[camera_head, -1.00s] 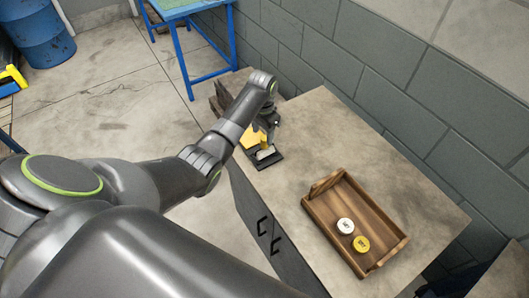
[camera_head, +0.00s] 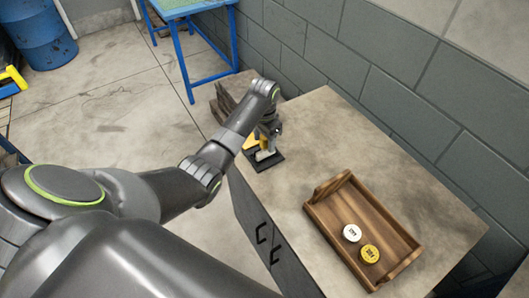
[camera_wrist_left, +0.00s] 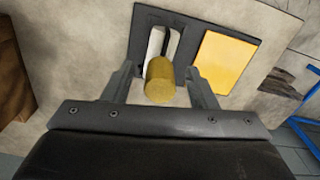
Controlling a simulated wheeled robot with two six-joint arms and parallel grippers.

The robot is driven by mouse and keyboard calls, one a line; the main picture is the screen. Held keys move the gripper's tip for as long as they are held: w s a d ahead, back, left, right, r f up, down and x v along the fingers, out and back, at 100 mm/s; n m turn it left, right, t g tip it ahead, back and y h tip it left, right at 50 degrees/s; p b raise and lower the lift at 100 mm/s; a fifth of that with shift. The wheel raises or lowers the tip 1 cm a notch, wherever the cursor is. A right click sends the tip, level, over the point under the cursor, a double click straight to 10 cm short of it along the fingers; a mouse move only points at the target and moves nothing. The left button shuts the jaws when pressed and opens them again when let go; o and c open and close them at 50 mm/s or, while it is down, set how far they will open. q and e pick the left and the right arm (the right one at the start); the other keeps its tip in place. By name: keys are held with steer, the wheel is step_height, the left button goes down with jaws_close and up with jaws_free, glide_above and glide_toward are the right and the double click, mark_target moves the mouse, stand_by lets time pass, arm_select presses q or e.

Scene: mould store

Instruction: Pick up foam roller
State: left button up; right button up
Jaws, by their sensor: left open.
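The foam roller looks to be the mustard-yellow cylinder (camera_wrist_left: 160,80), seen nearly end-on in the left wrist view, above a dark plate (camera_wrist_left: 147,17) with pale upright parts. My left gripper (camera_wrist_left: 161,74) is open, with one finger on each side of the cylinder and visible gaps between. In the head view my left gripper (camera_head: 268,135) is over the far left end of the bench, just above the dark plate (camera_head: 270,162), and hides most of the roller. My right gripper is not in view.
A flat yellow piece (camera_wrist_left: 224,62) lies right beside the roller in the wrist view. A wooden tray (camera_head: 325,222) on the bench (camera_head: 330,125) holds a white disc (camera_head: 351,233) and a yellow disc (camera_head: 370,254). A block wall (camera_head: 400,105) runs behind. The bench middle is clear.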

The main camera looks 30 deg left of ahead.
arm_select(q)
steer(key=shift+c, duration=1)
jaws_close()
steer(key=shift+r, duration=0.1)
step_height(320, 180, up, 8)
steer(key=shift+w+f+b, duration=0.1)
steer(key=shift+f+b, duration=0.05)
steer(key=shift+b, duration=0.4)
steer(key=shift+r+p, duration=0.6)
steer(key=shift+p, duration=0.2)
steer(key=shift+r+p, duration=0.45)
steer(key=shift+r, duration=0.05)
